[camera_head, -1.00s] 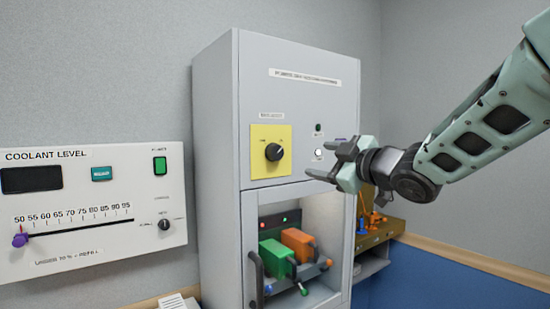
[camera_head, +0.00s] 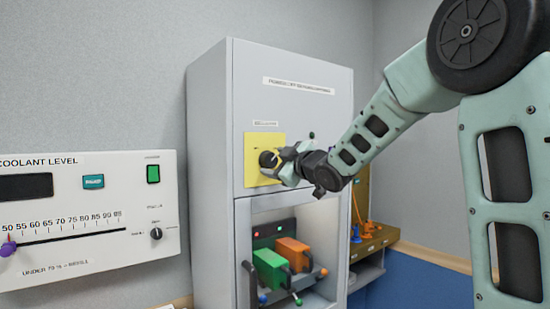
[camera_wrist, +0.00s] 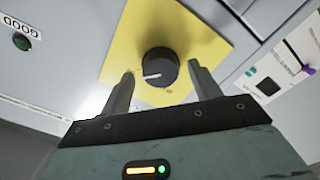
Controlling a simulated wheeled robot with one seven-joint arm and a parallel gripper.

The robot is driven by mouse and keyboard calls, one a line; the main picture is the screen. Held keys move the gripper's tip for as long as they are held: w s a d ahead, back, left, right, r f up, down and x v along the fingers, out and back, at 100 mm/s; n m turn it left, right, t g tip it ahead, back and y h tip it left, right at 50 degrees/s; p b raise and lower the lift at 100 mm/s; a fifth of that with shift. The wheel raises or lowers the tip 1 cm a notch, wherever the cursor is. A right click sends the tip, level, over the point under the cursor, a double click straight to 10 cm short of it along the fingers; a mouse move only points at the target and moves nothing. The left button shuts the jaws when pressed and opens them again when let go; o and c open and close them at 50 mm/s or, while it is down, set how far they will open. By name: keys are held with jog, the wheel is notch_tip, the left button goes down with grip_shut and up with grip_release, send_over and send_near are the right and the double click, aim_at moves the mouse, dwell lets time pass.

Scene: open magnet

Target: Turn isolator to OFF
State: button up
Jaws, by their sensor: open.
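The isolator is a black round knob (camera_head: 267,159) on a yellow plate (camera_head: 251,171), set in the upper front of a tall grey cabinet (camera_head: 211,140). In the wrist view the knob (camera_wrist: 160,67) shows a white pointer mark on its face. My gripper (camera_head: 277,162) is open in front of the plate, and its fingers partly cover the knob in the head view. In the wrist view my gripper's fingers (camera_wrist: 161,84) stand on either side of the knob's lower part, with gaps visible. I cannot tell whether they touch it. The plate's lettering is too small to read.
Below, an open bay holds a green module (camera_head: 270,267) and an orange module (camera_head: 292,251). A white coolant panel (camera_head: 90,220) is on the left wall. A shelf with orange items (camera_head: 371,226) stands right of the cabinet.

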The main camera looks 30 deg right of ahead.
jog(key=shift+w, duration=0.45)
jog(key=c, duration=1)
jog(key=shift+o, duration=0.2)
